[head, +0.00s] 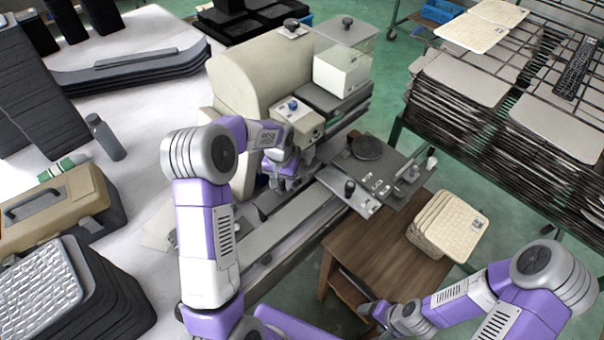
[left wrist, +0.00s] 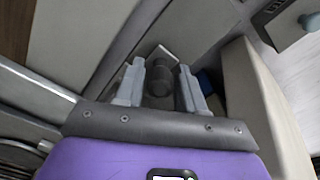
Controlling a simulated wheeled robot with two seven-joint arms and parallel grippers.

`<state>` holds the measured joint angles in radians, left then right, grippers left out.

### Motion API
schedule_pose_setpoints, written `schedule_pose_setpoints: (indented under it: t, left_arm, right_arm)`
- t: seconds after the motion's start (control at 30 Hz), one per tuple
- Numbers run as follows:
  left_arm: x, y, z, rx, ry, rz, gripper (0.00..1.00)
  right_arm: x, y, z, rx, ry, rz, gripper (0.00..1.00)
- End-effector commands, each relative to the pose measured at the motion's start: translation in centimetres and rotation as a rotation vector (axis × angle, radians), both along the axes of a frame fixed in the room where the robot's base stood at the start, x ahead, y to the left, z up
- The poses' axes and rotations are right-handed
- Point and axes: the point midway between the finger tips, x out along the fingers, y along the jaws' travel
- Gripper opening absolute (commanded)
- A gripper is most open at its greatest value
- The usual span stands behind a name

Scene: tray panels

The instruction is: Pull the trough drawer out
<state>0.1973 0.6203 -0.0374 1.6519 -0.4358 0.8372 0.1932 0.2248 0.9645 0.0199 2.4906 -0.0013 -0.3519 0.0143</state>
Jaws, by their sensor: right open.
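My left gripper (head: 284,182) reaches down at the front of the beige machine (head: 250,85), beside its long grey rail. In the left wrist view its two grey fingers (left wrist: 162,88) stand on either side of a dark round knob (left wrist: 160,82). The knob fills most of the gap, but I cannot tell whether both fingers press on it. The head view hides this knob behind my gripper. The trough drawer's body is hard to make out; a pale plate edge shows behind the knob. My right gripper (head: 372,312) is open and empty, low beside the wooden table.
The wooden table (head: 385,240) bears a stack of cream panels (head: 445,225). A grey plate with a black knob (head: 349,188) juts from the machine on the right. Racks of trays (head: 500,90) stand at the right. A dark bottle (head: 106,138) and a tan case stand at the left.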

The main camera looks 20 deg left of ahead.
Motion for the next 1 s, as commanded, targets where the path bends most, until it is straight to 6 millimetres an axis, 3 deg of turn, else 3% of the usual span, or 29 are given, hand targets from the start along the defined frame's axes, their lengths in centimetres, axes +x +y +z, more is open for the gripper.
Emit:
schedule_pose_setpoints:
  t: [0.03,0.17,0.2,1.0]
  left_arm:
    - [0.0,0.0,0.0,0.0,0.0,0.0,0.3]
    - [0.0,0.0,0.0,0.0,0.0,0.0,0.1]
    - [0.0,0.0,0.0,0.0,0.0,0.0,0.09]
    - [-3.2,1.4,0.0,0.001,0.0,0.002,0.09]
  right_arm:
    - [0.0,0.0,0.0,0.0,0.0,0.0,0.75]
    - [0.0,0.0,0.0,0.0,0.0,0.0,0.75]
    - [0.0,0.0,0.0,0.0,0.0,0.0,0.75]
    - [0.0,0.0,-0.5,0.0,0.0,0.0,0.75]
